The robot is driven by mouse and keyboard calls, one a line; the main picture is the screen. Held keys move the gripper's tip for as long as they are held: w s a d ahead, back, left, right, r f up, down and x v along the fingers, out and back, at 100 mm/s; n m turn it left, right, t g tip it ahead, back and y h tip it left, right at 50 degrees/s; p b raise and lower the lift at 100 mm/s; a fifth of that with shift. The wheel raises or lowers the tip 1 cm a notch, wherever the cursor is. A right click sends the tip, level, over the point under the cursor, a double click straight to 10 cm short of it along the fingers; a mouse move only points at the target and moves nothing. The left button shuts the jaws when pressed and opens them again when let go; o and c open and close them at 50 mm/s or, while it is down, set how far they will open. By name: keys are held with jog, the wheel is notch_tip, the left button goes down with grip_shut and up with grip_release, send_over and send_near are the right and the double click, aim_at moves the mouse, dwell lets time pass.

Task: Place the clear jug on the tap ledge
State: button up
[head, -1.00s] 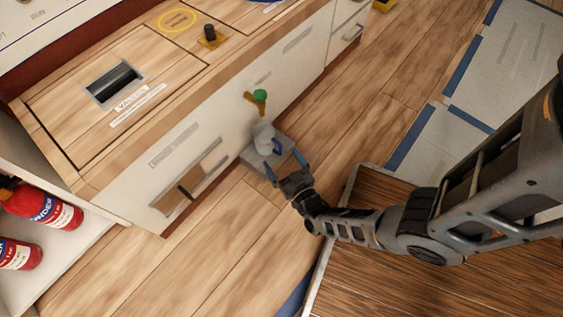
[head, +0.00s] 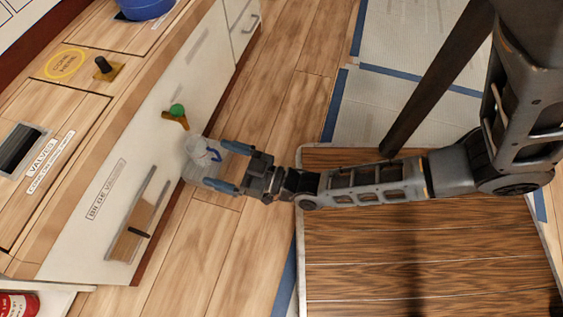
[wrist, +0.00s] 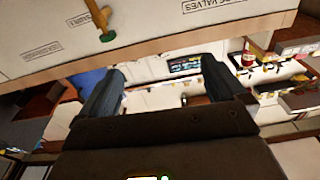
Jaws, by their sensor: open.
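The clear jug (head: 198,149) with a blue handle (head: 214,154) stands upright on the small grey tap ledge (head: 189,173) low on the cabinet front. The ledge is mostly hidden behind the jug and a finger. The wooden tap with a green knob (head: 177,110) is just above the jug; it also shows in the wrist view (wrist: 107,37). My gripper (head: 228,167) is open, its two fingers spread on the handle side of the jug, with nothing held between them. Whether a finger touches the jug I cannot tell. The jug does not show in the wrist view.
The cabinet front (head: 100,205) has a recessed panel with a dark handle (head: 139,232). On its top are a black knob (head: 103,65) and a blue bowl (head: 146,8). A red extinguisher (head: 18,304) is at lower left. Wooden floor (head: 262,100) lies clear beside the ledge.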

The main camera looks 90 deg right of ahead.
jog(key=s+a+r+n+g+y, duration=0.1)
jog(key=s+a+r, duration=0.4)
jog(key=r, duration=0.5)
jog(key=s+a+r+n+g+y, duration=0.2)
jog(key=s+a+r+y, duration=0.2)
jog(key=s+r, duration=0.4)
notch_tip(320, 180, up, 2)
jog(key=shift+a+r+n+g, duration=0.15)
jog(key=shift+a+n+g, duration=0.2)
jog(key=shift+a, duration=0.5)
jog(key=shift+s, duration=0.1)
